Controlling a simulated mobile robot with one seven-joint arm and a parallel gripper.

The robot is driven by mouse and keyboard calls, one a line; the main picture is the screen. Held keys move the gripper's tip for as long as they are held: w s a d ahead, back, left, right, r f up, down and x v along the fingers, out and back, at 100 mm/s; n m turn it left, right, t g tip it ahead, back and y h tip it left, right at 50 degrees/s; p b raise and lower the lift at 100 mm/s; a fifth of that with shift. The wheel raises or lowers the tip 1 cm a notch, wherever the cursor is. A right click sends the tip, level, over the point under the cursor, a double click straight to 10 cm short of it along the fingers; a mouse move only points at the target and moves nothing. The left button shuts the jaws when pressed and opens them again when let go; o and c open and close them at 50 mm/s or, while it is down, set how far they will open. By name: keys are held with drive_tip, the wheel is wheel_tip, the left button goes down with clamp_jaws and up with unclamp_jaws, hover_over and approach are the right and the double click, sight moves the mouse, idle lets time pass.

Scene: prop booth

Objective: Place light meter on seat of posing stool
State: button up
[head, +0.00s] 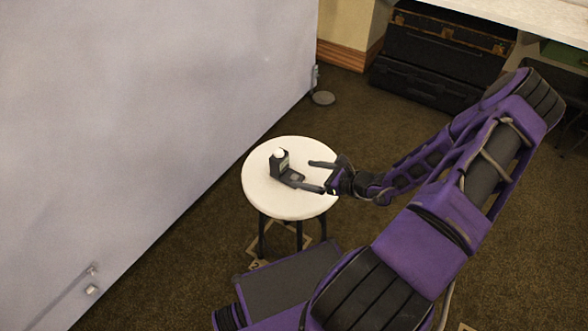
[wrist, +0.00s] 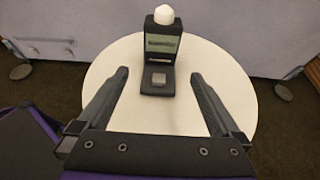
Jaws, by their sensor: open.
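The light meter (head: 281,164) is a small dark device with a white dome on top and a pale display. It stands upright on the round white seat (head: 262,193) of the posing stool, left of the seat's middle in the head view. In the wrist view, the light meter (wrist: 161,48) is on the seat (wrist: 225,75), ahead of my fingertips and centred between them. My gripper (head: 316,176) is over the right part of the seat. My gripper (wrist: 158,80) is open, with nothing held between its fingers. The stool's dark legs are partly visible below the seat.
A large pale backdrop panel (head: 150,100) stands close to the stool's left side, with a round foot (head: 323,98) at its far end. Dark cases (head: 430,65) sit under a white counter (head: 510,15) at the back. Brown carpet is open between stool and cases.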

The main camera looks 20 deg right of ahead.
drive_tip(key=shift+v, duration=1.35)
